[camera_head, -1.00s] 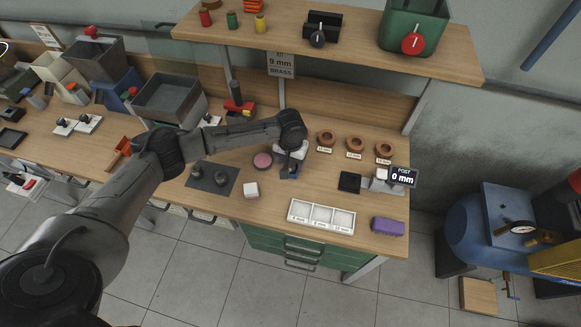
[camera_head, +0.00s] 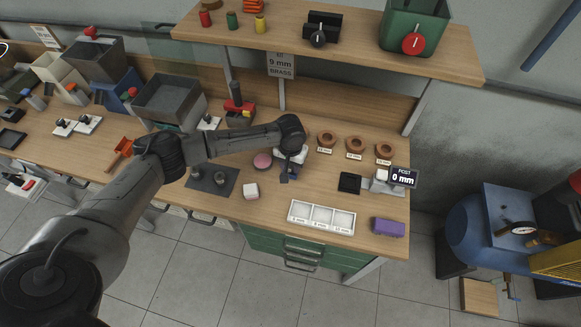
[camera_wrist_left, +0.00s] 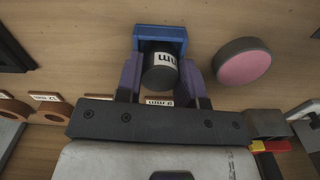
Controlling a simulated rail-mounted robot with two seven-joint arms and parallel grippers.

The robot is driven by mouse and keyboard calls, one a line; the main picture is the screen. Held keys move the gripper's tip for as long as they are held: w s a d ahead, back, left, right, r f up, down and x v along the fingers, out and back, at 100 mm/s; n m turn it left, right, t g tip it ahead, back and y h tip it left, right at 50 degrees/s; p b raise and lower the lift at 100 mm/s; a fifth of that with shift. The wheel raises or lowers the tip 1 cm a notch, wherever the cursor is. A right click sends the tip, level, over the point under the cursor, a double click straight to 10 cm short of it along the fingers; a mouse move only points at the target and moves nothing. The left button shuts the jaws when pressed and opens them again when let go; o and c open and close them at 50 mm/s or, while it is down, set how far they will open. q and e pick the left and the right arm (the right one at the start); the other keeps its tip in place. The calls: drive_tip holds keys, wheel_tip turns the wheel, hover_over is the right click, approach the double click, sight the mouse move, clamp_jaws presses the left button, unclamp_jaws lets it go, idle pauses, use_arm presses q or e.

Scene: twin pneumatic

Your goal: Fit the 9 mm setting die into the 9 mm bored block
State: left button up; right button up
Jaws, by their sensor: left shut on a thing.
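My left gripper (camera_wrist_left: 163,84) is shut on a dark cylinder with a white label ending in "mm" (camera_wrist_left: 160,74), which looks like the setting die. The label's number is hidden. A blue square block (camera_wrist_left: 148,36), which may be the bored block, sits right at the cylinder's far end in the left wrist view. I cannot tell whether the cylinder enters it or is only beside it. In the head view my left gripper (camera_head: 287,175) is low over the middle of the bench, mostly hiding both. My right gripper is not in view.
A pink-topped round pad (camera_head: 262,161) is close left of the gripper. A white three-part tray (camera_head: 321,217) is in front.

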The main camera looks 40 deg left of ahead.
use_arm(q)
drive_tip(key=shift+c, duration=1.1)
drive_tip(key=shift+r, duration=0.1)
